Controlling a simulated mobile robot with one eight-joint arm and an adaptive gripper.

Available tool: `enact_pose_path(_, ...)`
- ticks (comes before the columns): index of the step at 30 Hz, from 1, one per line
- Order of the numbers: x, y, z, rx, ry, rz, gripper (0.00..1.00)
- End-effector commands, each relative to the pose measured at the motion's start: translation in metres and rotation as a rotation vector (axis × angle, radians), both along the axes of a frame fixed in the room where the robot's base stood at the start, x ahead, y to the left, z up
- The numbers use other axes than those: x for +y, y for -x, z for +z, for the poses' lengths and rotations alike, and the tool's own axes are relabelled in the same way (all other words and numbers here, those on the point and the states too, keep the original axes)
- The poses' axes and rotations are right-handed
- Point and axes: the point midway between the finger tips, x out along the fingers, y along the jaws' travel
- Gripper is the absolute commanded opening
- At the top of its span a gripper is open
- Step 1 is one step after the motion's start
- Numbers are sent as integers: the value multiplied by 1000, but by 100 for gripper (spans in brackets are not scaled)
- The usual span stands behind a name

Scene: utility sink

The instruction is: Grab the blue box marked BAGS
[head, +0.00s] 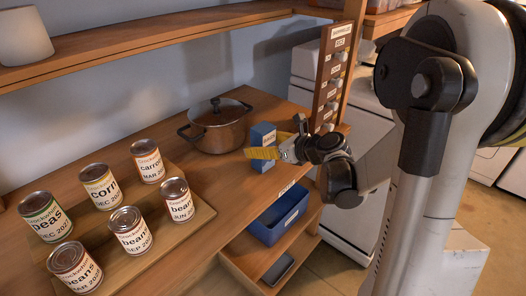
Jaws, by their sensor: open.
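The small blue box (262,135) stands upright on the wooden counter, just right of the lidded pot. White lettering shows on its front, too small to read surely. My gripper (266,147) reaches in from the right with its jaws open. One yellow finger crosses in front of the box and hides part of its lower half. The other finger shows only partly, at the box's right side. I cannot tell whether either finger touches the box.
A brown pot (217,133) with a dark lid stands close left of the box. Several labelled cans (130,231) stand at the left on a raised board. A wooden rack (334,75) rises just behind my gripper. A blue bin (278,216) sits on the shelf below.

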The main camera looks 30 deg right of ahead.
Motion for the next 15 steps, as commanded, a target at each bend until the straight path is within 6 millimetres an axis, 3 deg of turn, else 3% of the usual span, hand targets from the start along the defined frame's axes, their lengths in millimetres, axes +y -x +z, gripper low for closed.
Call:
enact_pose_path(4, 0, 1, 1, 0, 0, 0, 79)
enact_pose_path(10, 0, 1, 1, 0, 0, 0, 18)
enact_pose_path(15, 0, 1, 1, 0, 0, 0, 16)
